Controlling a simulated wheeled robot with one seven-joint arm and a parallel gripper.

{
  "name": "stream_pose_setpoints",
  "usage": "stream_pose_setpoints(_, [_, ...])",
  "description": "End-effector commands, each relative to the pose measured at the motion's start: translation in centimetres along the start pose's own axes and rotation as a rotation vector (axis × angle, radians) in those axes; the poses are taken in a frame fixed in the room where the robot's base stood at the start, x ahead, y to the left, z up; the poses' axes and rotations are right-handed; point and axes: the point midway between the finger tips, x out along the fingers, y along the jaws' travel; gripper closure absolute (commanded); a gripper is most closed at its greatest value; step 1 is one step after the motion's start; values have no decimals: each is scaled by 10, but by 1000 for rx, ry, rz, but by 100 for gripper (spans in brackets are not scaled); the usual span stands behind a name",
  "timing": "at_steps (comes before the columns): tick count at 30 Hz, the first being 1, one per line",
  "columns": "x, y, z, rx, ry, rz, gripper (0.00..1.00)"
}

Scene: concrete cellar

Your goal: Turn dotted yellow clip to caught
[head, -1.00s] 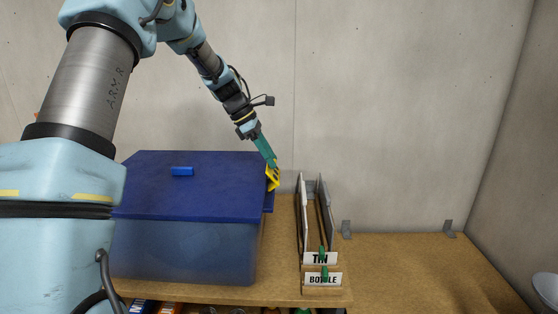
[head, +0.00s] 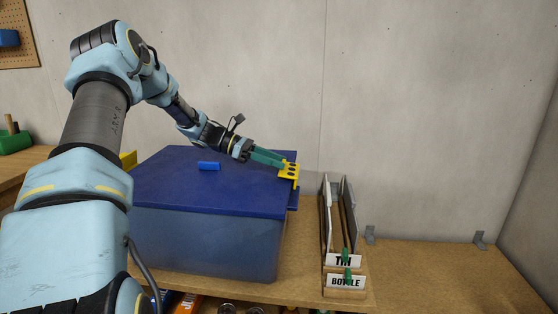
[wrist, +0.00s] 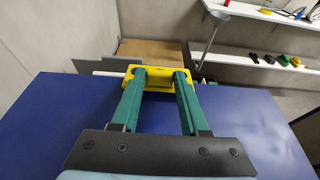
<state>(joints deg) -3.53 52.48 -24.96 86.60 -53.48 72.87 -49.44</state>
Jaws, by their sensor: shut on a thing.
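The dotted yellow clip (head: 289,172) is at the right edge of the blue lid (head: 215,178) of a see-through blue box (head: 205,240). Its dark dots face the head camera, and part of it hangs over the lid's edge. In the wrist view the clip (wrist: 160,83) lies across my fingertips at the far edge of the lid. My gripper (head: 280,160) has teal fingers and is shut on the clip, reaching low across the lid from the left. I cannot tell whether the clip's lower end hooks under the rim.
Upright dividers (head: 338,215) with TIN and BOTTLE labels stand just right of the box. Another yellow piece (head: 128,160) shows at the box's left side. A blue handle (head: 209,166) sits on the lid. The bench (head: 430,275) is clear at the right.

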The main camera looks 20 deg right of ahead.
Motion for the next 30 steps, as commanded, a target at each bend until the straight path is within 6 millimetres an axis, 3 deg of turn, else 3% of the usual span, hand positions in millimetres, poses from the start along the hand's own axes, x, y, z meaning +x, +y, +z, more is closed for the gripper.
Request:
stream_pose_setpoints(17, [-3,0,-3,-1,-31,2,100])
stream_pose_setpoints(18, [-3,0,-3,-1,-31,2,53])
stream_pose_setpoints(25, [-2,0,-3,-1,-31,1,27])
stream_pose_setpoints(30, [-2,0,-3,-1,-31,0,25])
